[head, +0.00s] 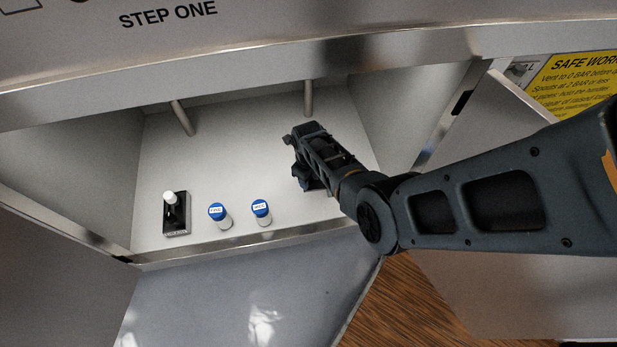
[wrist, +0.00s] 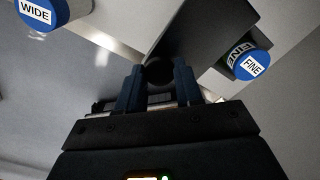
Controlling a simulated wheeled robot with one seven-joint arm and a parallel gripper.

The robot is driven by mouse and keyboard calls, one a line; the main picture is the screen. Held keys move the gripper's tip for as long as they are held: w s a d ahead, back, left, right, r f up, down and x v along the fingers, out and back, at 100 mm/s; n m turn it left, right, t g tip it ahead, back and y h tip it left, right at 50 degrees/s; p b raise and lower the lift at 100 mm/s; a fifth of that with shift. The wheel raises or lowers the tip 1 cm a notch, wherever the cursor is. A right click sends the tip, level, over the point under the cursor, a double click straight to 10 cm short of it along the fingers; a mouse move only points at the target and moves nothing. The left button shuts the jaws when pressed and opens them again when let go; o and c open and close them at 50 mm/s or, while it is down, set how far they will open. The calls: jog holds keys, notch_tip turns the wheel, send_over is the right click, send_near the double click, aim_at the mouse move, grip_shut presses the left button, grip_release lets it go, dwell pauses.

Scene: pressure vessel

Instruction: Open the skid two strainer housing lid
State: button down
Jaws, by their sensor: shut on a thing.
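My gripper (head: 302,160) is inside a metal bay, at its right part in the head view. In the wrist view its two fingers (wrist: 157,82) are closed on a dark round-ended part (wrist: 158,72). A dark flat piece (wrist: 215,35) extends from there toward the top right. In the head view my gripper and arm hide most of what is held. I cannot tell from these views which surface is the skid two strainer housing lid, or whether it is open.
Farther left is a black base with a white-tipped lever (head: 171,198). Two metal rods (head: 183,118) stand at the back. A metal lip (head: 250,242) edges the bay's front.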

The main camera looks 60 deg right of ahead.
jog(key=c, duration=0.7)
grip_release()
jog(key=shift+c, duration=0.2)
notch_tip(320, 180, up, 8)
jog(key=p, duration=0.3)
jog(key=shift+f, duration=0.15)
